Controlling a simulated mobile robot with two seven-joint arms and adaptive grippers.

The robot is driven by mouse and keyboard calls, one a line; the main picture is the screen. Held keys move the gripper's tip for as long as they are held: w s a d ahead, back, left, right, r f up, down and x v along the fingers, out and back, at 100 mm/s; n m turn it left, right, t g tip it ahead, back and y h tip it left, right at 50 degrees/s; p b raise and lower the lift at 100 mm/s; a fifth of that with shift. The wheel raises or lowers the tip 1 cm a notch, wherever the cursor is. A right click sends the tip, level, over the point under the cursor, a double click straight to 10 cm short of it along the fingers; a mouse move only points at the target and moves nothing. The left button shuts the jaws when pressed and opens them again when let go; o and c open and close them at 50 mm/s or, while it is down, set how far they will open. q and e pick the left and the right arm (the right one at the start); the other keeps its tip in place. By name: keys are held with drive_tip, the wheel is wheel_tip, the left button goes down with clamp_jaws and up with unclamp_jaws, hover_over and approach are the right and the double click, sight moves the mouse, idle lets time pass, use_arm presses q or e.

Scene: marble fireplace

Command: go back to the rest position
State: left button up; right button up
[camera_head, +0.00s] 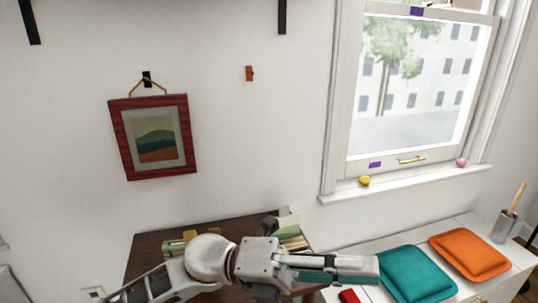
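My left gripper (350,268) reaches in from the lower left and points right, above the dark wooden top (150,247) and the near end of the white bench. Its fingers are seen from the side and lie close together, so I cannot tell whether they are open or shut. A teal strip shows along the fingers; I cannot tell whether it is part of the gripper. My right gripper is not in view. A red-framed picture (116,130) hangs on the wall by a cord from a dark hook (147,79), slightly tilted and apart from the gripper.
A teal cushion (415,275) and an orange cushion (470,253) lie on the white bench (360,250), right of my gripper. A cup (504,228) holds a brush. A yellow ball (365,181) and a pink ball (461,162) sit on the windowsill.

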use_arm(q)
drive_tip(key=w+a+f+n+t+h, duration=0.1)
drive_tip(key=w+a+f+n+t, duration=0.15)
drive_tip(key=w+n+t, duration=0.4)
drive_tip(key=w+a+f+n+t+h, duration=0.15)
drive_tip(key=w+a+n+t, duration=0.25)
drive_tip(key=n+t, duration=0.55)
drive_tip(key=w+a+f+n+t+y, duration=0.4)
drive_tip(key=a+f+n+t+y, duration=0.4)
drive_tip(key=f+n, duration=0.45)
drive_tip(key=s+a+f+n+g+y, duration=0.1)
drive_tip(key=a+f+n+y, duration=0.25)
drive_tip(key=f, duration=0.35)
drive_tip(key=s+a+f+n+g+y, duration=0.1)
drive_tip(key=s+a+f+n+y, duration=0.15)
drive_tip(key=a+f+y, duration=0.4)
drive_tip(key=s+a+f+n+g+y, duration=0.1)
drive_tip(key=s+a+f+n+g, duration=0.1)
drive_tip(key=s+a+f, duration=0.2)
drive_tip(key=s+a+f+n+g, duration=0.2)
drive_tip(key=s+f, duration=0.6)
drive_tip(key=f, duration=0.5)
drive_tip(key=shift+a+n+g+y, duration=0.4)
drive_tip(key=shift+a+n, duration=0.35)
drive_tip(key=shift+a, duration=0.25)
